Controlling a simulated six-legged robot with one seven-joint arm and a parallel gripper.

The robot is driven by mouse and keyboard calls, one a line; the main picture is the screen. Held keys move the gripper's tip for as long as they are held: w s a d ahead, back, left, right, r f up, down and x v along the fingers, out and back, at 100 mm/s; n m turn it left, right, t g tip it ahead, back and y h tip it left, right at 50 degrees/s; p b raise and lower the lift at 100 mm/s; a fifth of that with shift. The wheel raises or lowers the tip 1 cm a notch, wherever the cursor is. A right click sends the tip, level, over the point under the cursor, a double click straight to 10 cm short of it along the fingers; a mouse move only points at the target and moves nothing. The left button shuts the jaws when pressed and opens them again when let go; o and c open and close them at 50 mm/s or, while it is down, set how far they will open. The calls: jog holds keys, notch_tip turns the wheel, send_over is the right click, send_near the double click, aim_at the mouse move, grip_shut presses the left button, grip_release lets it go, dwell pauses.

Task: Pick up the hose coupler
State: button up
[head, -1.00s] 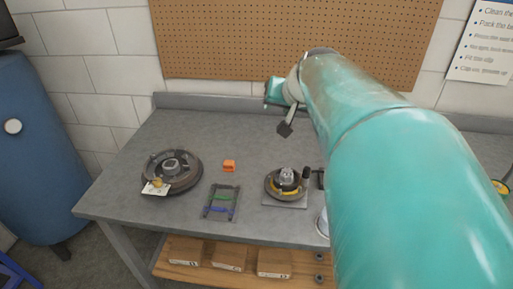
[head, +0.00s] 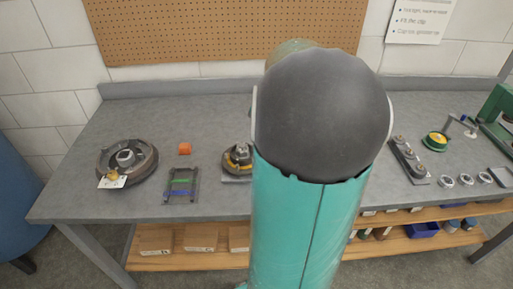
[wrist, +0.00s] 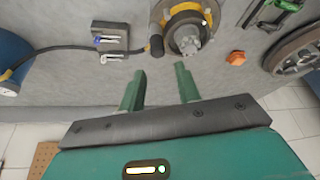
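In the wrist view a black hose (wrist: 75,47) runs from the left edge to a dark cylindrical piece with a yellow band (wrist: 156,36), which looks like the hose coupler. That piece is beside a round hub with a yellow ring (wrist: 188,36), seemingly touching it. My gripper (wrist: 160,70) is open, its two green fingers apart with nothing between them. The fingertips point toward the coupler and hub and look apart from them. In the head view my arm hides the gripper and coupler; the hub (head: 238,158) is partly covered.
An orange block (head: 185,148), a large drum with a tag (head: 127,160) and a small rack (head: 181,186) are on the grey bench (head: 75,190), left of the hub. A small dark block (wrist: 110,36) lies by the hose. Fittings and a green-yellow reel (head: 436,141) stand at right.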

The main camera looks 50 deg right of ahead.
jog(key=x, duration=0.9)
jog(key=shift+s+d+f, duration=0.15)
jog(key=shift+d+f, duration=0.05)
jog(key=shift+f, duration=0.05)
grip_shut()
